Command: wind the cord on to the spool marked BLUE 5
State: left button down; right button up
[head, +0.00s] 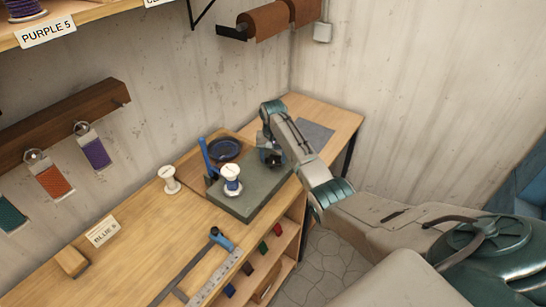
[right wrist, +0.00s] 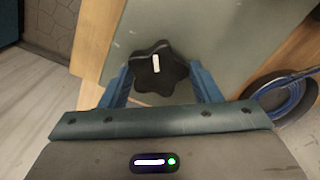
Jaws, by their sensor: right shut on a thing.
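A white spool (head: 232,186) with some blue cord around its middle stands upright on the grey-green base (head: 243,207) of a winder. A coil of blue cord (head: 225,150) lies behind it and shows at the right edge of the right wrist view (right wrist: 283,90). My right gripper (head: 271,156) is at the far end of the base. In the right wrist view its blue fingers are shut on a black lobed knob (right wrist: 160,76) with a white mark. A card reading BLUE, its number hard to read (head: 103,231), stands on the bench. My left gripper is out of view.
An empty white spool (head: 169,179) stands left of the winder. A blue upright post (head: 207,158) rises at the base's left side. A steel ruler (head: 215,273) and a wooden block (head: 71,262) lie nearer. Colored cord samples (head: 53,182) hang on the wall.

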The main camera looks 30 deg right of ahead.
aim_at(273, 159)
jog(key=shift+m, duration=1.1)
jog(key=o, duration=1)
jog(key=shift+r, duration=0.1)
jog(key=shift+w+r+b, duration=0.1)
jog(key=shift+r+b, duration=0.2)
jog(key=shift+r, duration=0.1)
notch_tip(273, 159, up, 10)
jog(key=b, duration=0.3)
